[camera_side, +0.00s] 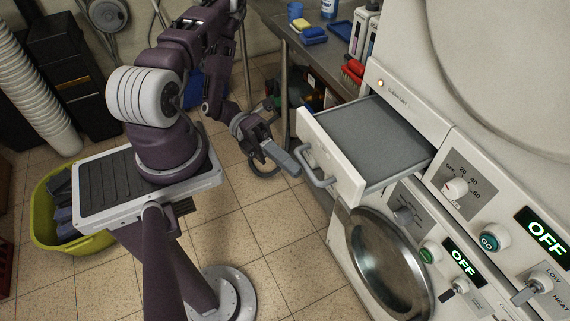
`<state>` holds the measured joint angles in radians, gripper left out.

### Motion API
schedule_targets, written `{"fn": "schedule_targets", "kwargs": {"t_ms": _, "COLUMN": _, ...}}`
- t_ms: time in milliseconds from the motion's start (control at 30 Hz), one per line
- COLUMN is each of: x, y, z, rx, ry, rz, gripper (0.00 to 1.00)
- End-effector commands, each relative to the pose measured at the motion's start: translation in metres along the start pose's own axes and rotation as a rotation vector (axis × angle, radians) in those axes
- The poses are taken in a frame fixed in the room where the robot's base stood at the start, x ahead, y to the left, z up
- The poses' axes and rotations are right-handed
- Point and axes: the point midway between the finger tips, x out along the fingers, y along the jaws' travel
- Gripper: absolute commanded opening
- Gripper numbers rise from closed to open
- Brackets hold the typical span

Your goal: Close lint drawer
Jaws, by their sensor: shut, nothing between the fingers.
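The lint drawer (330,163) is pulled out of the white machine, with a white front and a grey tray (372,140) that looks empty. A grey bar handle (318,178) is on its front face. My gripper (292,168) is shut and empty.
Below the drawer is a round metal door (388,262) with dials and green OFF displays to its right. A steel table (322,62) with sponges and bottles stands behind. A yellow-green basket (50,235) is at left. Tiled floor lies clear before the machine.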

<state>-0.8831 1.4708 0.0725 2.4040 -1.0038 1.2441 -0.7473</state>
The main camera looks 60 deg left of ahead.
Motion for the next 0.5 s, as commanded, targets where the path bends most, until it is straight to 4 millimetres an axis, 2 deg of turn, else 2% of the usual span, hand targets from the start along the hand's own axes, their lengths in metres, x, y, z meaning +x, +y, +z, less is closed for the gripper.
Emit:
{"fn": "schedule_targets", "kwargs": {"t_ms": 167, "x": 0.001, "y": 0.001, "z": 0.002, "rx": 0.001, "ry": 0.001, "rz": 0.0, "gripper": 0.0}}
{"fn": "schedule_targets", "kwargs": {"t_ms": 267, "x": 0.003, "y": 0.002, "z": 0.011, "rx": 0.003, "ry": 0.003, "rz": 0.001, "gripper": 0.0}}
{"fn": "schedule_targets", "kwargs": {"t_ms": 367, "x": 0.008, "y": 0.005, "z": 0.028, "rx": 0.005, "ry": 0.004, "rz": 0.0, "gripper": 0.0}}
{"fn": "schedule_targets", "kwargs": {"t_ms": 500, "x": 0.017, "y": 0.012, "z": 0.064, "rx": 0.007, "ry": 0.004, "rz": 0.0, "gripper": 0.0}}
